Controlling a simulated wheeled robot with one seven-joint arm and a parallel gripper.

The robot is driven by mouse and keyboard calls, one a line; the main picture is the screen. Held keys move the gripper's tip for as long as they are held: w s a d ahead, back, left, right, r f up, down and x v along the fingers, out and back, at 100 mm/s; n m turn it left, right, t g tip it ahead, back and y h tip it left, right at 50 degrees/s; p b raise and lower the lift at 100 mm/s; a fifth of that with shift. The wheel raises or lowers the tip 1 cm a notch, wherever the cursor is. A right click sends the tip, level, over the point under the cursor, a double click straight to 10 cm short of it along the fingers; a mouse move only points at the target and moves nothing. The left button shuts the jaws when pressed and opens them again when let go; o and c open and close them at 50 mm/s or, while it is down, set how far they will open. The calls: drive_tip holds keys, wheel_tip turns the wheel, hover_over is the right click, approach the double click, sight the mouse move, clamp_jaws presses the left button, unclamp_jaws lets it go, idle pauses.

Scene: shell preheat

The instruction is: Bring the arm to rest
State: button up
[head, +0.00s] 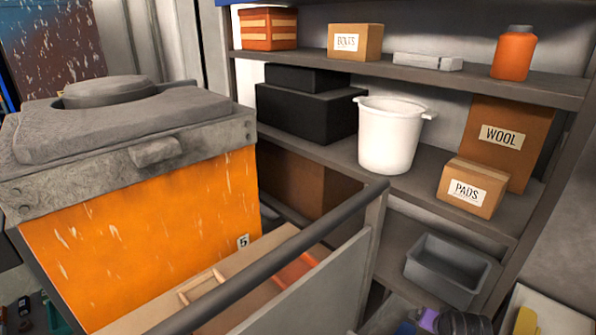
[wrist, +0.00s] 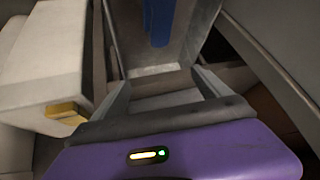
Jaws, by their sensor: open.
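My gripper (wrist: 162,88) shows in the wrist view, with its purple body and a small lit indicator at the bottom. Its two grey fingers stand apart, and I see nothing held between them. A grey surface with a blue strip lies beyond the fingers; I cannot tell what it is. In the head view a purple and dark part of my arm (head: 432,319) shows low at the bottom edge, right of centre. The rest of the arm is out of that view.
An orange box-shaped unit (head: 140,250) with a grey lid stands at left. A dark rail (head: 290,250) crosses in front of the shelves. The shelves hold a white bucket (head: 388,138), a PADS box (head: 472,188) and a grey bin (head: 448,272), close to my arm.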

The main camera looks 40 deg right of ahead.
drive_tip(key=a+r+n+t+h, duration=0.1)
drive_tip(key=a+r+n+t, duration=0.5)
drive_tip(key=a, duration=0.6)
drive_tip(key=a+r+n+t, duration=0.3)
drive_tip(key=a+r, duration=0.5)
drive_tip(key=a, duration=0.4)
drive_tip(key=s+a+r+n+y, duration=0.2)
drive_tip(key=s+a+r+y, duration=0.1)
drive_tip(key=s+a, duration=0.3)
drive_tip(key=s+a+r+n+t+y, duration=0.1)
drive_tip(key=s+a+r+n+y, duration=0.2)
drive_tip(key=s+a, duration=0.3)
drive_tip(key=a+r, duration=0.1)
drive_tip(key=a, duration=0.3)
drive_tip(key=shift+s+a+t+y, duration=0.2)
drive_tip(key=shift+t+y, duration=0.1)
drive_tip(key=shift+y, duration=0.1)
